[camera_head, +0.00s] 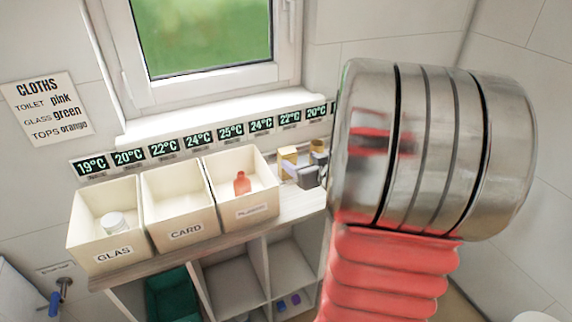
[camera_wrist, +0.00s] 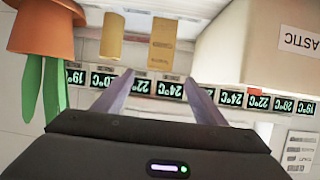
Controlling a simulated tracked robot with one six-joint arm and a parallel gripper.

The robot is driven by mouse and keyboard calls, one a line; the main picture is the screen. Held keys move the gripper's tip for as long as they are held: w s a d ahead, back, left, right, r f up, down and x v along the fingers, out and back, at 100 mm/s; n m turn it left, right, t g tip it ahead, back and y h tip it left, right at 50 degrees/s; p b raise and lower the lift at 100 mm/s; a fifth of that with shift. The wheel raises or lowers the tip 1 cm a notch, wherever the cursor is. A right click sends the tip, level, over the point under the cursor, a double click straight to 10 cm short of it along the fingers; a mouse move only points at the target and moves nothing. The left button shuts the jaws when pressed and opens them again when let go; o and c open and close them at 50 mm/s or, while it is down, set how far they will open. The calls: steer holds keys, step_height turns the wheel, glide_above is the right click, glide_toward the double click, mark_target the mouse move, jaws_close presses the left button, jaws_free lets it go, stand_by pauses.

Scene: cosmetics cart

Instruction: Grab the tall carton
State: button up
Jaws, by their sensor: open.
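The tall carton (camera_wrist: 164,45) is a yellow-tan box with small print. In the wrist view, which looks upside down, it stands just beyond my fingertips, in line with the gap between them. My gripper (camera_wrist: 159,77) is open, with nothing between its fingers. A yellow box-like shape (camera_head: 288,156), probably the carton, shows in the head view right of the bins. My arm hides part of that area.
A plain yellow cylinder (camera_wrist: 113,38) stands close left of the carton in the wrist view. Farther left is a terracotta pot (camera_wrist: 45,28) with green leaves. The plastic bin (camera_wrist: 243,50) is at right. Glass (camera_head: 114,255) and card bins (camera_head: 187,233) stand on the shelf.

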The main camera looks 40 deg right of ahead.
mark_target(290, 154)
steer(key=shift+x, duration=3.4)
steer(key=shift+a, duration=0.1)
steer(key=shift+x, duration=2.6)
steer(key=c, duration=1.1)
